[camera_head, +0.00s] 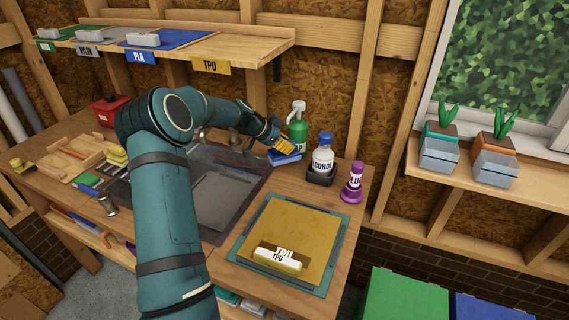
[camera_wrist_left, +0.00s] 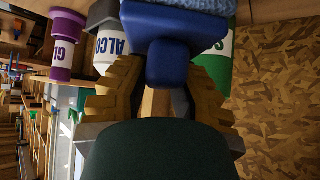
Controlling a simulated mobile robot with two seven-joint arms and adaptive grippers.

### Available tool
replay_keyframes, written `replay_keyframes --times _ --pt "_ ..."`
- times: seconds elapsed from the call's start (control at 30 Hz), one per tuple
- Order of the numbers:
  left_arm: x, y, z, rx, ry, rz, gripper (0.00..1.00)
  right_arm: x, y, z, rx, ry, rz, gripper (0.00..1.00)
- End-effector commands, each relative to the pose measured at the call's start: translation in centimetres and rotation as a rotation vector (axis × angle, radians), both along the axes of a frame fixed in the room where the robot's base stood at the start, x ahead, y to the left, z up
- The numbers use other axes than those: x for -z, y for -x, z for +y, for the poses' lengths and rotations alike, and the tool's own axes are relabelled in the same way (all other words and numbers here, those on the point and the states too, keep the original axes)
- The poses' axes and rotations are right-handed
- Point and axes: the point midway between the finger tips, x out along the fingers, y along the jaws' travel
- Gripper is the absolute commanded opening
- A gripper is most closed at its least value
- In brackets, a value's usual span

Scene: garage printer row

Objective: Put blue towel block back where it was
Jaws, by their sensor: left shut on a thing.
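The blue towel block (camera_head: 287,158) is at the back of the bench, left of the alcohol bottle, close to the green spray bottle. My left gripper (camera_head: 281,147) reaches over from the left with its yellow fingers on the block. In the left wrist view my left gripper (camera_wrist_left: 158,100) is shut on the handle of the blue towel block (camera_wrist_left: 175,25), with lighter blue towel cloth at the far side. I cannot tell whether the block touches the bench. My right gripper is not in view.
A green spray bottle (camera_head: 298,128), an alcohol bottle (camera_head: 322,158) in a dark holder and a purple glue bottle (camera_head: 352,183) stand close by. A yellow plate (camera_head: 295,225) holding a white TPU block lies in front. My arm hides part of the bench.

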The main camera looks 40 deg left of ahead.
Motion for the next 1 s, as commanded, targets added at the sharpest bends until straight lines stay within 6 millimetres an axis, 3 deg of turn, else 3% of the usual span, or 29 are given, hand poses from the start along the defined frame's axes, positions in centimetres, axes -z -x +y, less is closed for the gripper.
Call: replay_keyframes --times 0.1,0.5,0.87,0.9,0.93,1.0 --pt "2.2 0.0 0.0 0.0 0.003 0.001 0.0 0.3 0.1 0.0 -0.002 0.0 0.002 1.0" --pt "6.4 0.0 0.0 0.0 0.003 0.001 0.0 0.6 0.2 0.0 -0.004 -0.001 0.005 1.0" --pt "6.7 0.0 0.0 0.0 0.0 0.0 0.0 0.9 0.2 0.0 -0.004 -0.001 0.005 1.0" --pt "6.7 0.0 0.0 0.0 0.0 0.0 0.33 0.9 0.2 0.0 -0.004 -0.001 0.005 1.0" --pt "6.6 0.0 0.0 0.0 0.0 0.0 0.43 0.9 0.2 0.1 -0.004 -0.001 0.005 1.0" --pt "6.6 0.0 0.0 0.0 0.0 0.0 0.46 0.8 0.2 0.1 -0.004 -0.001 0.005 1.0"
